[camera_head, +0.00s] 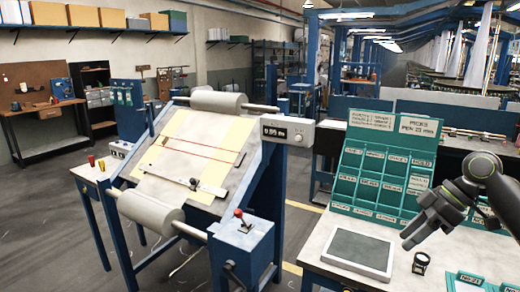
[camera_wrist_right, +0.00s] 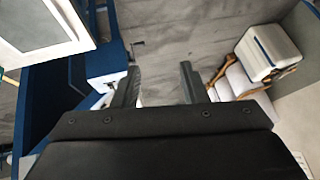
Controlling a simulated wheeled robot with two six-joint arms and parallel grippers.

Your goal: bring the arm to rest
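My right arm comes in from the right edge of the head view, dark grey with a light ring at a joint. My right gripper (camera_head: 412,228) hangs in the air over the white table, in front of the green rack. In the right wrist view its two dark fingers stand apart, and the gripper (camera_wrist_right: 157,80) has only grey floor visible between them. It holds nothing. My left arm and left gripper do not show in either view.
The white table bears a green labelled rack (camera_head: 382,170), a grey-topped tray (camera_head: 358,251) and a small dark round item (camera_head: 421,262). Left stands an inspection frame with cloth, rollers and a red-knobbed lever (camera_head: 239,214). A white boxy device (camera_wrist_right: 268,50) shows in the wrist view.

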